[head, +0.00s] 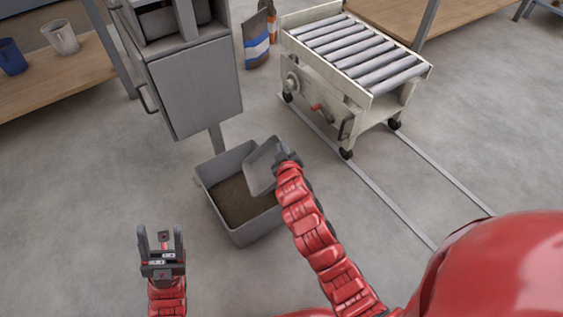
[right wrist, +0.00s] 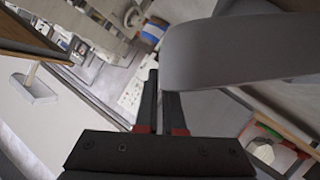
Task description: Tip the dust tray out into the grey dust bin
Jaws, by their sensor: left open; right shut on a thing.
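The grey dust bin (head: 250,232) stands on the floor below the grey machine, with brown dust (head: 240,200) inside it. The grey dust tray (head: 262,166) is steeply tilted over the bin's right side. My right gripper (head: 283,154) is shut on the tray at its upper right edge. In the right wrist view, the tray (right wrist: 235,50) fills the upper right, next to the fingers (right wrist: 160,105). Its inside is mostly hidden, so I cannot tell whether dust is left in it. My left gripper (head: 161,240) is open and empty, left of and nearer than the bin.
The grey machine (head: 195,90) on its post rises behind the bin. A roller cart (head: 355,75) stands on floor rails at the right back. A bag (head: 256,42) stands beyond the machine. A wooden bench (head: 60,85) with cups is at the left. The floor around my left gripper is clear.

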